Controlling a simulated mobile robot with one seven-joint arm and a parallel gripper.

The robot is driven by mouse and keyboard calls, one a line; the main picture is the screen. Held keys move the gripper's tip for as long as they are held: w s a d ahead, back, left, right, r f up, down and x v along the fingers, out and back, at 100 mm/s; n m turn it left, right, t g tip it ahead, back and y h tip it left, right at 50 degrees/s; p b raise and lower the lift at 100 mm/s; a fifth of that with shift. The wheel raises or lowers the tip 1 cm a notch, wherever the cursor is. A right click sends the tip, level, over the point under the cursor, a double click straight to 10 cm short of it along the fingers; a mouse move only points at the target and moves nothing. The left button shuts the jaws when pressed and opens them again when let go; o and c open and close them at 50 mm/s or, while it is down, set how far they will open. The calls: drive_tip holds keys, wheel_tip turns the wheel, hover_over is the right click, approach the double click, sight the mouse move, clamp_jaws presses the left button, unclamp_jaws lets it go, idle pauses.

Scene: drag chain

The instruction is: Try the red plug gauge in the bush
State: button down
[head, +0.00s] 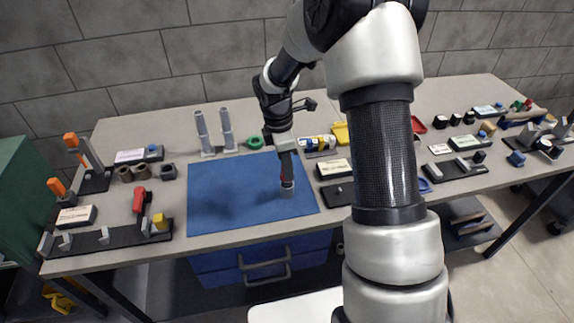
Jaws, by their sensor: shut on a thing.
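My gripper (287,172) points straight down over the blue mat (232,200).
Two grey upright posts (203,132) stand behind the mat. A dark rack (105,240) and a red-handled tool (141,200) lie to the left. A dark plate (338,194) lies just right of the mat. The mat's left part is clear.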

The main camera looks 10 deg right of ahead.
drive_tip(key=shift+f+b, duration=0.85)
drive_tip(key=shift+f, duration=0.6)
drive_tip(key=shift+r, duration=0.1)
idle(1.1)
drive_tip(key=shift+r+p, duration=3.1)
drive_tip(key=shift+r, duration=0.95)
